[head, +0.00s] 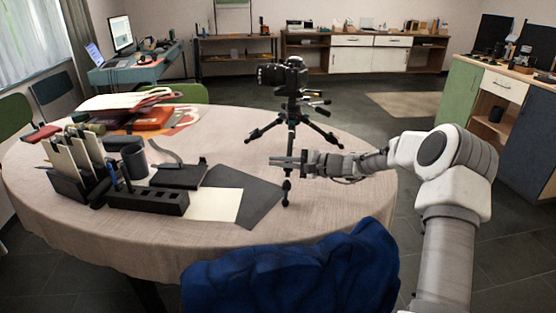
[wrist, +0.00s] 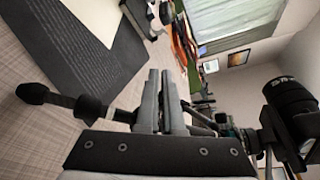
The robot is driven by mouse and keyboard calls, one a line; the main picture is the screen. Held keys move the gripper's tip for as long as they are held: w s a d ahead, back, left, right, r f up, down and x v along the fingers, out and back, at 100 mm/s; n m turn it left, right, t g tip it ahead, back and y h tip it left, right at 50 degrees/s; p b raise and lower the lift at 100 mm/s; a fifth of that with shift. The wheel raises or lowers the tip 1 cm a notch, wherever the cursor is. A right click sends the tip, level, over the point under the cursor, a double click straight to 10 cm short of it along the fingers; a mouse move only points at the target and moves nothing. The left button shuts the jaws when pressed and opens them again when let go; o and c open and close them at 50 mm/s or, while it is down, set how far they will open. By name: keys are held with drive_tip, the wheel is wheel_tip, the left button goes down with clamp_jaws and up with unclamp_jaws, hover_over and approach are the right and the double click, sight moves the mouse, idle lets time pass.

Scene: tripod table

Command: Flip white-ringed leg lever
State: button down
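A small black tripod (head: 291,120) stands on the round table and bears a black camera (head: 283,73). Its front leg reaches toward me and ends in a dark foot (head: 287,186). In the wrist view, that foot (wrist: 32,94) is at the left, and the leg passes behind my fingers toward the camera (wrist: 288,100) at the right. My gripper (head: 274,160) comes from the right and overlaps the front leg in the head view. Its fingers (wrist: 160,75) are close together, with nothing seen between them. I cannot make out a white ring or its lever.
The table (head: 120,235) has a grey mat (head: 262,200), white paper (head: 213,205), a black organizer (head: 147,200) and a dark cup (head: 131,160) on the left. Orange and red items (head: 152,118) lie farther back. A blue chair back (head: 300,275) stands at the front edge. The table right of the tripod is mostly clear.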

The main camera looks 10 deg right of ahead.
drive_tip(key=m+g+p, duration=0.1)
drive_tip(key=p, duration=0.2)
drive_tip(key=m+g+p, duration=0.1)
drive_tip(key=m+p, duration=0.1)
drive_tip(key=p, duration=0.2)
drive_tip(key=w+r+m+g+p, duration=0.1)
drive_tip(key=m+p, duration=0.1)
drive_tip(key=p, duration=0.1)
drive_tip(key=shift+d+r, duration=0.1)
drive_tip(key=shift+d, duration=0.05)
idle(0.4)
drive_tip(key=c, duration=1.1)
unclamp_jaws()
drive_tip(key=shift+o, duration=0.2)
drive_tip(key=p+v, duration=0.2)
drive_tip(key=v, duration=1.5)
drive_tip(key=shift+r, duration=0.3)
drive_tip(key=shift+d, duration=0.1)
